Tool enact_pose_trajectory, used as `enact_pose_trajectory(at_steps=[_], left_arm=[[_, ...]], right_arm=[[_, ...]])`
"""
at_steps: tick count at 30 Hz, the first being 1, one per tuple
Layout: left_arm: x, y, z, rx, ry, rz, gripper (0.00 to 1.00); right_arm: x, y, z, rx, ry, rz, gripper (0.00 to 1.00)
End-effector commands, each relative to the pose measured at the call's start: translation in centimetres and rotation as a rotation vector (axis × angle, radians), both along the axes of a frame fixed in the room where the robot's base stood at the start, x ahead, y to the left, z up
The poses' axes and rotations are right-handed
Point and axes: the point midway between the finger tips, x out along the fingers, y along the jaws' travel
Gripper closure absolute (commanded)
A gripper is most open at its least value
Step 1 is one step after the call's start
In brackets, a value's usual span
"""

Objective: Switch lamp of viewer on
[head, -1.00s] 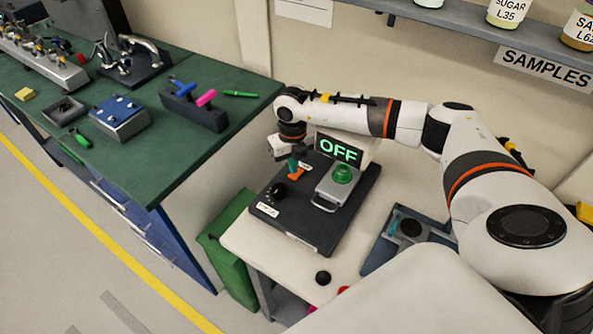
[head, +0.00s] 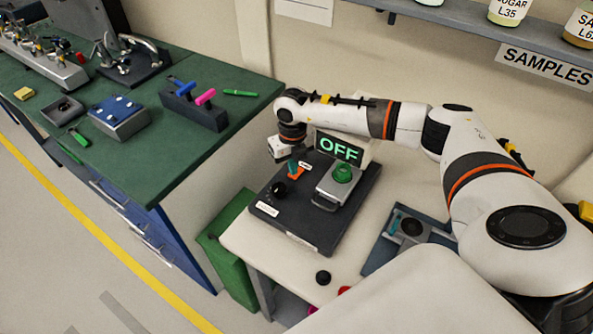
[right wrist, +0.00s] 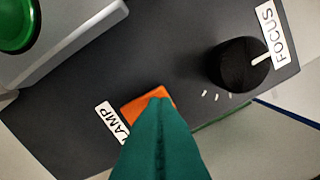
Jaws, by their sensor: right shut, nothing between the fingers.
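The viewer (head: 325,222) is a dark box on the pale bench, with an "OFF" display (head: 339,149) lit green at its back. Its orange lamp switch (head: 297,173) sits beside a white label, which reads "LAMP" in the right wrist view (right wrist: 111,122). My right gripper (head: 292,164) is over the switch with its teal fingers shut and empty. In the right wrist view the fingertips (right wrist: 160,102) overlap the orange switch (right wrist: 147,103) and hide part of it. I cannot tell whether they touch it. My left gripper is not in view.
A black focus knob (right wrist: 240,65) is close to the switch. A blue-grey tray (head: 380,258) lies to the right. A green-topped bench (head: 150,180) stands to the left.

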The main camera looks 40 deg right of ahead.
Motion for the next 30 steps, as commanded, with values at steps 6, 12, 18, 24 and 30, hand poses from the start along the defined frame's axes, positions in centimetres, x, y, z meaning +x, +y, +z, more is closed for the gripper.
enact_pose_trajectory(at_steps=[6,12,18,24,30], left_arm=[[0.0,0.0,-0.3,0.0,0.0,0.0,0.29],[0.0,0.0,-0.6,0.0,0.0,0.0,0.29],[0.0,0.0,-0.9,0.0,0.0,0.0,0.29],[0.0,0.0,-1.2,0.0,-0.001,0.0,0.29],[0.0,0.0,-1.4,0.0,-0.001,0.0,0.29]], right_arm=[[0.0,0.0,-0.5,-0.001,0.002,0.001,1.0],[-0.2,0.0,-1.0,-0.001,0.006,0.002,1.0],[-0.3,0.1,-1.6,-0.002,0.011,0.004,1.0],[-0.3,0.2,-1.9,-0.001,0.011,0.005,1.0],[-0.3,0.3,-2.3,0.0,0.011,0.005,1.0]])
